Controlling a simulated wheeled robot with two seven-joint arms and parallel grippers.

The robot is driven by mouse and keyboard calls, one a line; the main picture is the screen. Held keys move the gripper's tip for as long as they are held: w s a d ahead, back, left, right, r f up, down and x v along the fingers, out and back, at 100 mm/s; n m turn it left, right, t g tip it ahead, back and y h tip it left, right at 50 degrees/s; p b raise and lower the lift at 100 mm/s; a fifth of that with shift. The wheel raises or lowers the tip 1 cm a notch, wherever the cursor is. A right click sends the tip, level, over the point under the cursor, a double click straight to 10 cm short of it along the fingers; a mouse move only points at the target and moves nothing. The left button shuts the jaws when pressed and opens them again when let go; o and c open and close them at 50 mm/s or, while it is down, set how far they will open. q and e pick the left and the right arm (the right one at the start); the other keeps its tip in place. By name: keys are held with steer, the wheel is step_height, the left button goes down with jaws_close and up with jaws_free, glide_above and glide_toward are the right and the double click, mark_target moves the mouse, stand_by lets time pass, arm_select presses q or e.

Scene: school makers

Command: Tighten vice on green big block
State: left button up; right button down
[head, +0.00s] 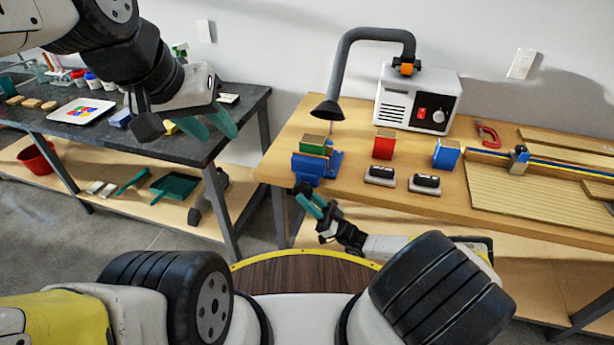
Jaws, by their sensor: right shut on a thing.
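The blue vice (308,170) stands on the front left part of the wooden workbench. The green big block (313,144), with a wood-coloured top, sits upright in it. Whether the jaws press on the block I cannot tell. My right gripper (307,196) is in front of the vice at the bench's front edge. It is shut on the dark vice handle (300,188), which its fingers partly hide. My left gripper (212,130) hangs at the upper left, in front of the dark table, with its teal fingers apart and empty.
A red block (383,146), a blue block (446,154) and two black-topped erasers (380,175) stand right of the vice. A fume extractor hose (343,75) arches above the vice from a white unit (418,98). The dark table (75,135) is at left.

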steer(key=shift+s+a+f+y, duration=0.15)
steer(key=shift+s+a+y, duration=0.4)
steer(key=shift+y, duration=0.15)
steer(key=c, duration=1.5)
jaws_free()
steer(key=shift+a, duration=0.1)
steer(key=shift+o, duration=0.2)
steer(key=shift+w+d, duration=0.25)
steer(key=shift+d, duration=0.05)
steer(key=v, duration=0.7)
steer(key=shift+d+f, duration=0.25)
steer(key=shift+f, duration=0.05)
